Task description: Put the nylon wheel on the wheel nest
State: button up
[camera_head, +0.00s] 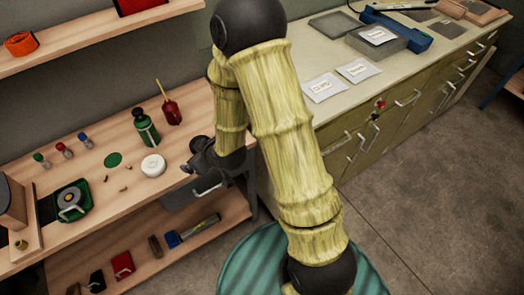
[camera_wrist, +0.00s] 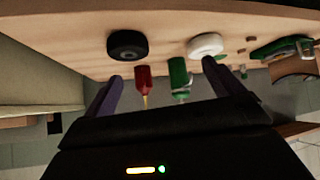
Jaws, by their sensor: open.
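A white round wheel (camera_head: 153,165), which looks like the nylon one, lies flat on the wooden bench top. It also shows in the wrist view (camera_wrist: 206,44), just beyond the right fingertip. A black wheel (camera_wrist: 127,44) lies beyond the left fingertip; in the head view I cannot make it out clearly from my gripper. My gripper (camera_wrist: 162,72) is open and empty at the bench's right end, to the right of the white wheel. A flat green disc (camera_head: 113,160) lies left of the white wheel; I cannot tell whether it is the wheel nest.
A grey-topped cabinet (camera_head: 330,115) stands to the right.

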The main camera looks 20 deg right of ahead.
jog(key=s+d+r+m+g+h, duration=0.4)
jog(key=s+d+r+m+g, duration=0.1)
jog(key=s+d+r, duration=0.6)
jog(key=s+d+m, duration=0.1)
jog(key=s+d, duration=0.1)
jog(key=d, duration=0.2)
jog(key=shift+d+m, duration=0.15)
jog(key=shift+m, duration=0.15)
jog(key=shift+o, duration=0.5)
